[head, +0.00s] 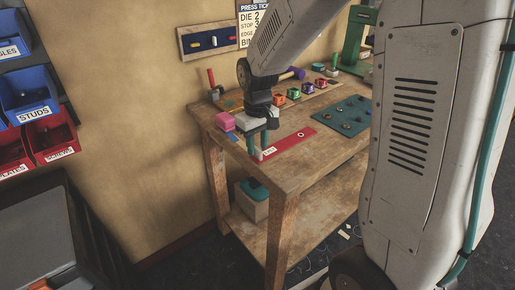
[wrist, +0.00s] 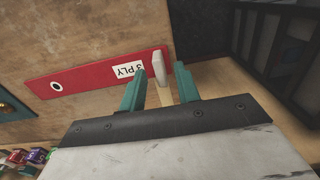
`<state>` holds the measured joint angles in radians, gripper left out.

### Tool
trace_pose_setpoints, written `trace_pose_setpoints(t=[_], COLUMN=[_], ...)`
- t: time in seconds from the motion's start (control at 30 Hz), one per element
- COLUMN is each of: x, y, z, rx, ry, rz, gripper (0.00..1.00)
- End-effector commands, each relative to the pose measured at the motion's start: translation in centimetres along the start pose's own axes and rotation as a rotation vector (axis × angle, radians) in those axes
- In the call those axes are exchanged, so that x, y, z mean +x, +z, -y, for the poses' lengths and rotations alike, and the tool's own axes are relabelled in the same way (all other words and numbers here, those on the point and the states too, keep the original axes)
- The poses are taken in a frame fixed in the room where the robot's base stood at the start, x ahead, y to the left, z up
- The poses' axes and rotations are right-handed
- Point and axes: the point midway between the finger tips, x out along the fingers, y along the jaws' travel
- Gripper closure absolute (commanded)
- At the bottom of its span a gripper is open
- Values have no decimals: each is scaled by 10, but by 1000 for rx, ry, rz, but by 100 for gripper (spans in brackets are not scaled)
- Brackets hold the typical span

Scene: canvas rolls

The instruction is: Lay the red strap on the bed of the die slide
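The red strap (head: 290,146) lies flat along the front left part of the bench top. In the wrist view the strap (wrist: 90,76) shows a white "3 PLY" label and a white-ringed eyelet toward its far end. My gripper (head: 262,150) is low over the strap's left end. In the wrist view its two teal fingers (wrist: 160,88) stand apart, with a pale upright piece (wrist: 157,66) between them at the strap's end. I cannot tell whether that piece belongs to the strap. A green press (head: 354,42) stands at the back right. I cannot make out the die slide's bed clearly.
A teal mat (head: 345,116) with small parts lies right of the strap. Pink blocks (head: 225,121) stand left of my gripper. The wooden bench (head: 280,181) ends close to the strap's left end.

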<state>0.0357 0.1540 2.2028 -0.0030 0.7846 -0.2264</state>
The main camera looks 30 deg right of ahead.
Motion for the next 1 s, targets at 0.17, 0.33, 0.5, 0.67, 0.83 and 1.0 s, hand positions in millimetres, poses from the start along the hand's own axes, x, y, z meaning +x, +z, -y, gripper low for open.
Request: trace_pose_setpoints(t=[0.17,0.33,0.5,0.67,0.83,1.0], x=[-41,-75,-97,-110,-136,-154], y=[-1,0,0,9,57,132], z=[0,0,0,3,16,36], rx=[0,0,0,6,41,97], ry=[1,1,0,1,7,11], rz=[-6,-4,-1,-5,-32,-66], gripper=[68,68,68,68,68,68])
